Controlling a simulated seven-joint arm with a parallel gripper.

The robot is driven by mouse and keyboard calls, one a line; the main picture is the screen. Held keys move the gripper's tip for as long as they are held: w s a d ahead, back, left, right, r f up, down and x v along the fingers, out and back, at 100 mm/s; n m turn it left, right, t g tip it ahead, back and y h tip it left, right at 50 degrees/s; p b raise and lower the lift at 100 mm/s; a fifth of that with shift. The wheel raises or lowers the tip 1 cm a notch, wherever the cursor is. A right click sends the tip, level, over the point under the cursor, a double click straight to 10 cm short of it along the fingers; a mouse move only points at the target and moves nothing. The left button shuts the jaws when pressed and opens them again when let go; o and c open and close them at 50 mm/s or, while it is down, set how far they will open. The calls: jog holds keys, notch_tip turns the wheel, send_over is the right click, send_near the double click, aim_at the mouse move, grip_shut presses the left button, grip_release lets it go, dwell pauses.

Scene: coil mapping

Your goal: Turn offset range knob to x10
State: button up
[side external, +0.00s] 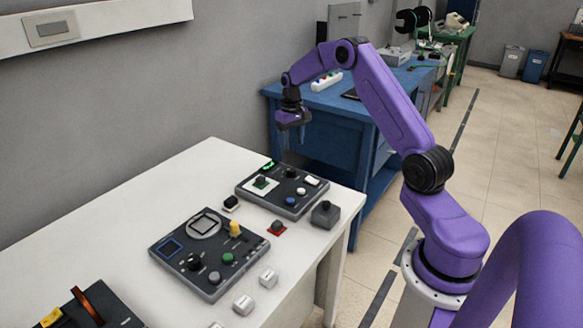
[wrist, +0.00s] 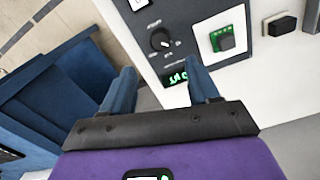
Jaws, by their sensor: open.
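A black round knob (wrist: 160,39) with a pale pointer mark sits on a dark grey panel in the wrist view, with small white labels around it that I cannot read. It is probably the offset range knob. In the side view a black knob (side external: 291,172) stands near the far edge of the far panel (side external: 266,204). My gripper (side external: 293,148) is open and empty, above the far end of that panel. In the wrist view the knob lies just beyond the fingertips of my gripper (wrist: 160,66), with no contact visible.
A lit green display (wrist: 178,73) lies beside the right finger, near the knob. A second control panel (side external: 207,255) lies nearer on the white table (side external: 130,190). A blue bench (side external: 345,130) stands behind.

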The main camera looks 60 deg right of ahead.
aim_at(291, 169)
notch_tip(291, 169, down, 10)
jog(key=shift+f, duration=0.2)
dwell(0.3)
jog(key=c, duration=1)
jog(key=shift+c, duration=0.2)
jog(key=shift+m, duration=0.3)
jog(key=m, duration=0.3)
jog(key=shift+m, duration=2.6)
